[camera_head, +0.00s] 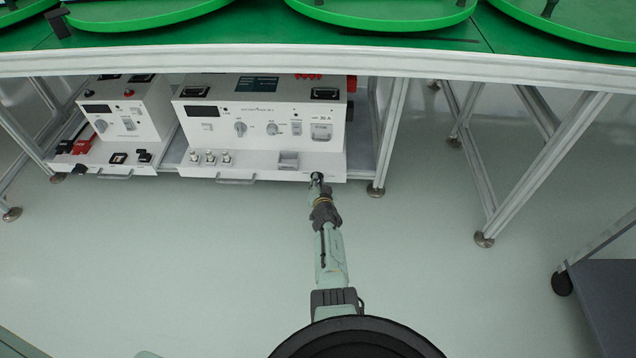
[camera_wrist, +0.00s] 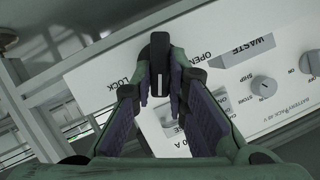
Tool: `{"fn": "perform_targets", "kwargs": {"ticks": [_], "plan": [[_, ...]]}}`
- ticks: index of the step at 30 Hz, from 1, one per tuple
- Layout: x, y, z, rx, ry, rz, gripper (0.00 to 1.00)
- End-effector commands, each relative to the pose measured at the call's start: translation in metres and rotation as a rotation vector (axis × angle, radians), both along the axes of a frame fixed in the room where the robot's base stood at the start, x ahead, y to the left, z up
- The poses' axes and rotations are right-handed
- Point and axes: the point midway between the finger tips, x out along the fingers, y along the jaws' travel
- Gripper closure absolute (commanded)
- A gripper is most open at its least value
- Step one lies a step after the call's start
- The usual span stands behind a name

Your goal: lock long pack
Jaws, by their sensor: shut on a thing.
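The long pack is the wide white battery unit (camera_head: 200,125) on the low shelf under the table, with its knobs and switches facing me. In the wrist view its white panel (camera_wrist: 232,85) appears tilted, with the words OPEN, LOCK and WASTE. A black lever (camera_wrist: 159,48) stands between the OPEN and LOCK words. My gripper (camera_wrist: 161,92) is shut on this lever, one finger on each side. In the head view my gripper (camera_head: 317,180) is at the lower right front of the unit, where the lever is hidden. I cannot tell which word the lever points to.
A smaller white unit (camera_head: 125,112) stands to the left on the same shelf, with red and black parts beside it. The table edge (camera_head: 300,62) and green turntables are above. Metal legs (camera_head: 392,130) stand right of the pack. The floor in front is clear.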

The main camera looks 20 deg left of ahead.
Motion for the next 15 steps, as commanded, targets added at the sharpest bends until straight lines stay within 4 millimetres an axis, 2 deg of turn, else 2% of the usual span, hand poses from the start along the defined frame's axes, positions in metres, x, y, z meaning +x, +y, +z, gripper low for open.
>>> {"fn": "perform_targets", "kwargs": {"ticks": [8,15], "plan": [[0.0020,-0.0039,-0.0009,0.166,0.048,-0.003,1.00],[0.0023,-0.0060,-0.0061,0.381,0.110,-0.002,1.00]]}}
